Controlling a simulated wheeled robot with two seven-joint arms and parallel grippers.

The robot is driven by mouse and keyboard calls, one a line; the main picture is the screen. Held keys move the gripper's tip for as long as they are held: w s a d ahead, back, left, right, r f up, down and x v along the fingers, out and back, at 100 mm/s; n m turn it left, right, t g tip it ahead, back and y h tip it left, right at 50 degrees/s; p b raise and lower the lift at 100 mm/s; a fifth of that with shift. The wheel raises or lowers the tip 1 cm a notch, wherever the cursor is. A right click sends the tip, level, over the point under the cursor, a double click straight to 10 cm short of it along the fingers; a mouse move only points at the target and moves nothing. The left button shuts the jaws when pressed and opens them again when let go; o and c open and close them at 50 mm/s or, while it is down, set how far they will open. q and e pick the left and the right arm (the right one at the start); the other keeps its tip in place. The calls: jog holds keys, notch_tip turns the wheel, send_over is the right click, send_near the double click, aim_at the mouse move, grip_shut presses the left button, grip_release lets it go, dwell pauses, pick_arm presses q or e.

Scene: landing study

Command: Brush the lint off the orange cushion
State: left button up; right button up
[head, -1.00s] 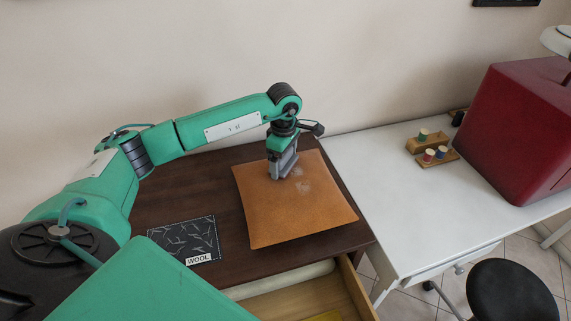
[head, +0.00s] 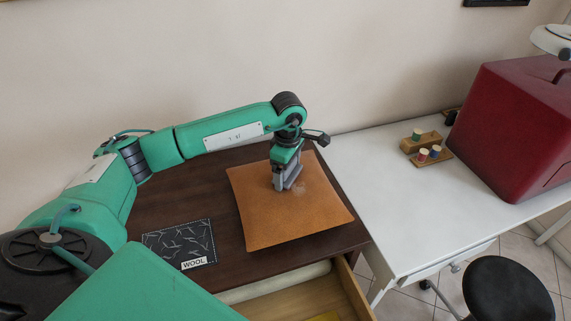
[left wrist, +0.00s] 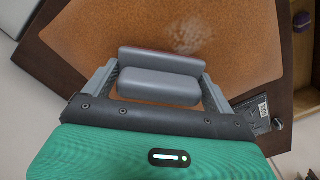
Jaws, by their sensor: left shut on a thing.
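The orange cushion (head: 292,218) lies flat on the dark brown table top. A pale patch of lint (head: 299,188) shows on it, just right of my left gripper; in the left wrist view the lint (left wrist: 187,38) lies just beyond the held thing. My left gripper (head: 284,184) points down over the cushion's upper middle. It is shut on a grey block-like brush (left wrist: 160,75), held crosswise between the fingers. The brush is at or close to the cushion; its underside is hidden, so I cannot tell whether it touches. My right gripper is not in view.
A dark patch labelled WOOL (head: 180,244) lies on the table left of the cushion. An open drawer (head: 305,290) juts out in front. At right, a white table (head: 375,200) holds a red case (head: 515,130) and thread spools (head: 428,153). A black stool (head: 512,290) stands in front.

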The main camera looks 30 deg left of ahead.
aim_at(297, 198)
pick_arm(q)
jog(key=shift+s+d, duration=1.25)
jog(key=shift+d, duration=0.2)
jog(key=shift+s+d, duration=1.25)
jog(key=shift+d, duration=0.15)
jog(key=shift+w+r, duration=0.1)
jog(key=shift+r, duration=0.45)
notch_tip(297, 198, up, 6)
jog(key=p, duration=0.2)
jog(key=shift+p, duration=0.4)
